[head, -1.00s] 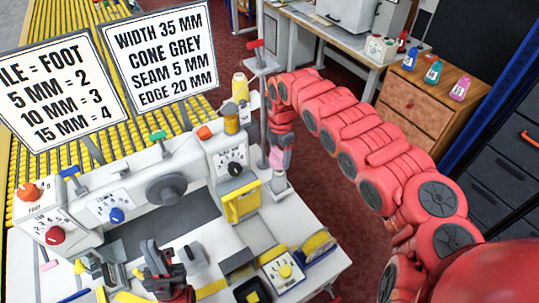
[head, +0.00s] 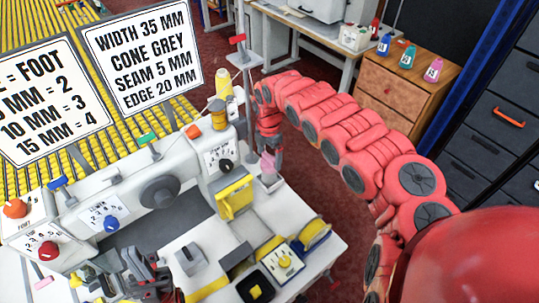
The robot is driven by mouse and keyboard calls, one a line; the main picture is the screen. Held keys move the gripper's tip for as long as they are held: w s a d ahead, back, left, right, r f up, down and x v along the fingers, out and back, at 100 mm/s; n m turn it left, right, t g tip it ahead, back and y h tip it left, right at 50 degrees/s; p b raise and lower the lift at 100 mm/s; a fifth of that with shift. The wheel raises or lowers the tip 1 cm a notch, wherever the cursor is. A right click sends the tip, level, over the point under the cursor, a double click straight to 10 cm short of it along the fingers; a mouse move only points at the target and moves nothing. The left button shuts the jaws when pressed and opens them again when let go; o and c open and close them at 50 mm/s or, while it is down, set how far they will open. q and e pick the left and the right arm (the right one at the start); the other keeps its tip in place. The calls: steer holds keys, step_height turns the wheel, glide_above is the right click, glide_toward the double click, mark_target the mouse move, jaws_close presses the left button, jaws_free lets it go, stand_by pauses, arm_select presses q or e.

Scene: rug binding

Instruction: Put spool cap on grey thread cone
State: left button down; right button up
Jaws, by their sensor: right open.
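On top of the white sewing machine, a gold thread spool (head: 217,114) stands upright, with a pale yellow cone (head: 224,86) behind it. A small greyish shape (head: 232,108) beside them could be the grey cone, but it is too small to be sure. I cannot pick out the spool cap for certain. My right gripper (head: 270,154) points down just right of the machine, open, by a small pink item (head: 267,163) above a grey stand base; whether they touch is unclear.
A thin post with a small shelf (head: 244,60) rises behind the right gripper. Bottles stand on a wooden drawer unit (head: 400,92).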

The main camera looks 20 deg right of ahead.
mark_target(270, 156)
steer(key=shift+d+r, duration=0.15)
steer(key=shift+r, duration=0.15)
step_height(270, 156, up, 12)
steer(key=p, duration=0.7)
steer(key=shift+p, duration=0.4)
steer(key=shift+f, duration=0.15)
steer(key=shift+s+d, duration=0.1)
